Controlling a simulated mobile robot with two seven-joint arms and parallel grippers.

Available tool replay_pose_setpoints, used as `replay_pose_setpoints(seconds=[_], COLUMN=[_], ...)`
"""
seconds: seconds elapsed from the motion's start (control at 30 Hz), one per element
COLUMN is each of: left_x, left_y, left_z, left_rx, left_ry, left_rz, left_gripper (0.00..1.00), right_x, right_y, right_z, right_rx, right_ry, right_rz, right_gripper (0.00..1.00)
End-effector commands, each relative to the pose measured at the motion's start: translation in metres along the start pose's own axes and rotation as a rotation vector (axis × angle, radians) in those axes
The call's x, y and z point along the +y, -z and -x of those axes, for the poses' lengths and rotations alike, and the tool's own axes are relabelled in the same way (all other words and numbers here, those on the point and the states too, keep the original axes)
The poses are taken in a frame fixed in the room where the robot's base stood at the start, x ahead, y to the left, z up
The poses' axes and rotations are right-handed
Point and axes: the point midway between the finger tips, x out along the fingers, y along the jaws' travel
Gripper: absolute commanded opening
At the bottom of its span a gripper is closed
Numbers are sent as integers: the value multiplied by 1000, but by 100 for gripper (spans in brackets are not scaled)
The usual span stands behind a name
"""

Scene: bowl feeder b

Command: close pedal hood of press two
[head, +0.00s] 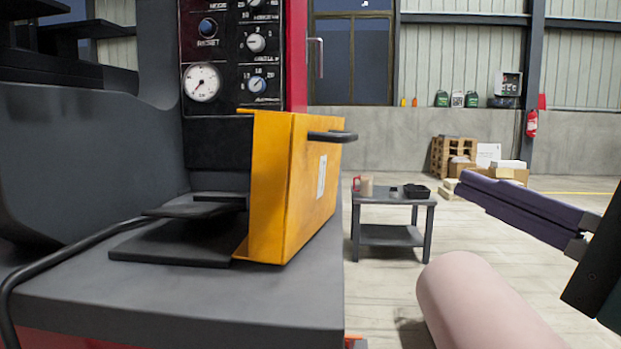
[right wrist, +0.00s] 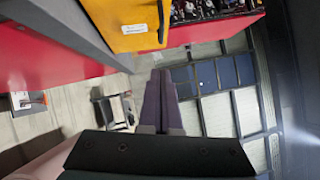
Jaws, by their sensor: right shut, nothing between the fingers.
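The yellow pedal hood (head: 295,190) stands on the dark press table (head: 220,300), swung out to the right of the black pedal (head: 185,235), which is uncovered on its left side. A black handle (head: 333,136) sticks out near the hood's top right. The hood also shows at the top of the right wrist view (right wrist: 130,27). My right gripper (head: 468,188) is shut and empty, in the air to the right of the hood and apart from it. Its fingers also show in the right wrist view (right wrist: 161,88). My left gripper is out of view.
The press panel (head: 235,50) with a gauge and knobs rises behind the pedal. A black cable (head: 60,255) runs along the table's left. A small grey side table (head: 392,200) stands beyond. The floor between is mostly clear.

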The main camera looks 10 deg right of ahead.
Motion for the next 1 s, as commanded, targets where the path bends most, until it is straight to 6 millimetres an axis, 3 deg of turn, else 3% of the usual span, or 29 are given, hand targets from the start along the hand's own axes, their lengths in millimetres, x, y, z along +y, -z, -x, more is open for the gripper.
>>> replay_pose_setpoints(seconds=[0.17,0.6,0.8,1.0], left_x=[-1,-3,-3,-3], left_y=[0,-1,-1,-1], left_z=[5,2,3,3], left_rx=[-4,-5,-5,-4], left_ry=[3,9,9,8], left_rz=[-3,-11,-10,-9], left_gripper=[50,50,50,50], right_x=[-4,-2,-1,-1], right_y=[-1,-7,-25,-30], right_z=[-21,-105,-122,-126], right_rx=[0,-3,-2,-2], right_ry=[5,2,-1,-2], right_rz=[-2,-3,0,3], right_gripper=[0,0,0,0])
